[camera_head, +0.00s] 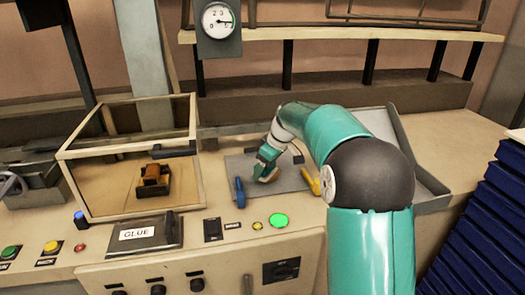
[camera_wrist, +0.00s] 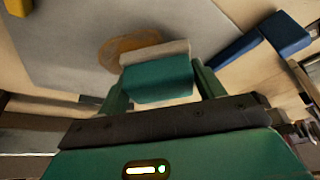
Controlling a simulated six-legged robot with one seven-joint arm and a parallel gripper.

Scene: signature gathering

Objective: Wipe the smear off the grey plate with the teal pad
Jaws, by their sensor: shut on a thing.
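The grey plate (camera_head: 240,166) lies on the bench in front of me; it also fills the upper left of the wrist view (camera_wrist: 70,45). A brownish-orange smear (camera_wrist: 116,49) marks the plate, partly covered by the pad. My gripper (camera_head: 266,165) is over the plate and shut on the teal pad (camera_wrist: 157,82). The pad has a pale layer on its far side, beside and overlapping the smear in the wrist view. I cannot tell whether the pad touches the plate. In the head view my gripper and arm hide part of the plate.
A glass-sided case (camera_head: 75,180) and a GLUE box (camera_head: 138,233) are to the left. A grey tray (camera_head: 418,160) lies to the right. Blue stacked crates (camera_head: 490,215) stand at far right.

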